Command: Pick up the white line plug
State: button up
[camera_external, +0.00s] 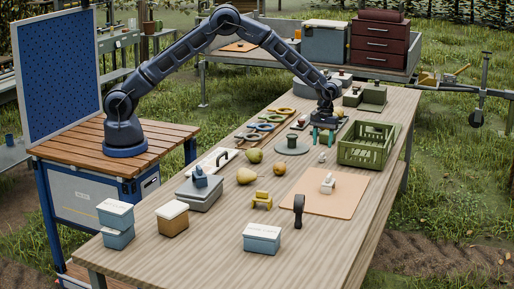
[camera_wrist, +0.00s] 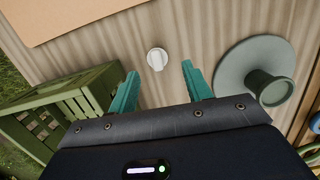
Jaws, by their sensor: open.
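The white line plug (camera_wrist: 157,59) is a small round white piece on the wooden table; it also shows in the external view (camera_external: 322,157), between the green crate and the grey-green round stand. My gripper (camera_wrist: 154,85) is open with teal fingers apart. In the wrist view the plug lies just beyond the fingertips, roughly centred between them, with nothing held. In the external view my gripper (camera_external: 323,139) hangs above the table, behind the plug.
The green crate (camera_wrist: 60,108) stands close by one finger, and the round stand with a knob (camera_wrist: 244,66) by the other. An orange-tan mat (camera_external: 307,206) with a white-topped item lies nearer the external camera. Pears (camera_external: 254,156) and several tools (camera_external: 268,127) lie around.

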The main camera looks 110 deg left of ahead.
aim_at(323, 153)
jog(key=shift+w+d+f, duration=0.1)
jog(key=shift+d+f, duration=0.05)
jog(key=shift+f, duration=0.9)
jog(key=shift+w+d+f, duration=0.1)
jog(key=shift+d+f, duration=0.05)
jog(key=shift+f, duration=0.85)
jog(key=shift+w+d+f, duration=0.1)
jog(key=shift+d+f, duration=0.05)
jog(key=shift+f, duration=0.9)
jog(key=c, duration=0.9)
